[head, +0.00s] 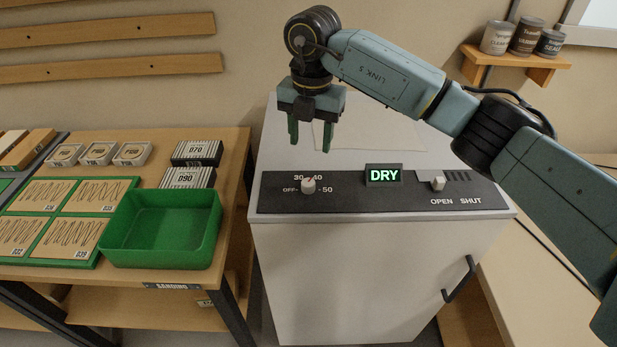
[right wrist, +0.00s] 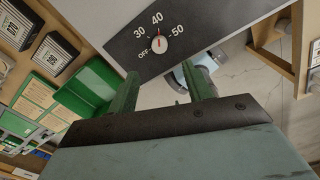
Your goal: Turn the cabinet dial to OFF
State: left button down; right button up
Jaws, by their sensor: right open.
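The cabinet dial (head: 308,185) is a small pale knob at the left of the dark panel on top of the white cabinet. It also shows in the right wrist view (right wrist: 159,43), where its red mark points toward 40. The labels around it read OFF, 30, 40 and 50, with OFF at its left in the head view. My right gripper (head: 311,138) is open and empty, fingers pointing down, above the cabinet top and apart from the dial. In the right wrist view its fingers (right wrist: 160,80) show below the dial. My left gripper is not in view.
A lit DRY display (head: 383,175) and an OPEN/SHUT slider (head: 438,183) sit right of the dial. The cabinet door has a dark handle (head: 459,279). A green bin (head: 163,256) stands on the wooden bench to the left. A can shelf (head: 514,61) hangs at upper right.

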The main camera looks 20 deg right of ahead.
aim_at(308, 182)
notch_tip(308, 182, down, 12)
jog(key=shift+a+r+p, duration=0.15)
jog(key=shift+p, duration=0.35)
jog(key=c, duration=1)
